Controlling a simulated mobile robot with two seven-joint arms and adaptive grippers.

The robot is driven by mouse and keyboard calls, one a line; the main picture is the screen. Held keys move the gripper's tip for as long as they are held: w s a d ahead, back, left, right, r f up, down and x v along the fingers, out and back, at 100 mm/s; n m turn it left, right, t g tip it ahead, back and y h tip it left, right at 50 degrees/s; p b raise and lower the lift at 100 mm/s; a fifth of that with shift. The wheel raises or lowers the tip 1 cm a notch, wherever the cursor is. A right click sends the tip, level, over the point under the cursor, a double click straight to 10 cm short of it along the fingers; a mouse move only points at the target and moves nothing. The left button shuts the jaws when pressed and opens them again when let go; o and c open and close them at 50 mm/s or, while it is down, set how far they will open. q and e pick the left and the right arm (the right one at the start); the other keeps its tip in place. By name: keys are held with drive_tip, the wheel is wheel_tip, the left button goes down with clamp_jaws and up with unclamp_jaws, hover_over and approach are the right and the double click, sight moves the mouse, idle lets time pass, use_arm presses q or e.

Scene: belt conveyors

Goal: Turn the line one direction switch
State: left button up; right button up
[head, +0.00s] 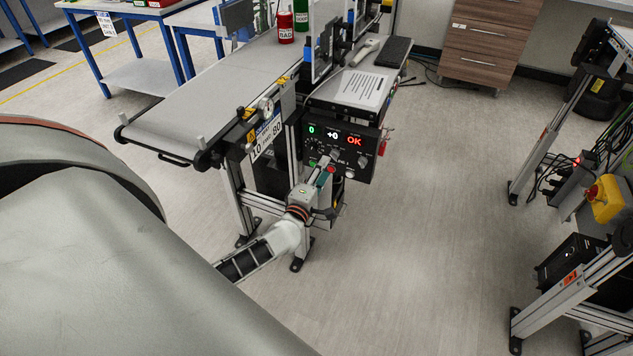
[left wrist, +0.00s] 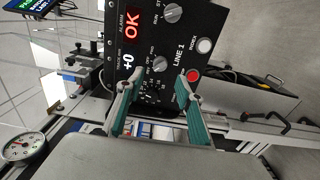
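The line one control panel (head: 340,148) is a black box under the belt conveyor, with lit displays reading "0", "+0" and "OK". In the left wrist view the panel (left wrist: 182,38) appears turned sideways, with "LINE 1" printed on it. A small grey knob with short labels, which looks like the direction switch (left wrist: 159,64), sits just beyond the gap between my fingertips. My left gripper (head: 325,168) is in front of the panel's lower part. In the wrist view its two teal-padded fingers (left wrist: 160,79) are apart with nothing gripped. Contact with the knob cannot be told. My right gripper is out of view.
A red button (left wrist: 194,75) is close beside one fingertip, and a white index button (left wrist: 204,46) is near it. Another knob (left wrist: 172,13) is farther up. The conveyor belt (head: 215,95) is above left of the panel. Open floor (head: 440,220) lies to the right.

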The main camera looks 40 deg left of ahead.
use_arm(q)
drive_tip(key=v, duration=0.5)
drive_tip(key=shift+s, duration=0.35)
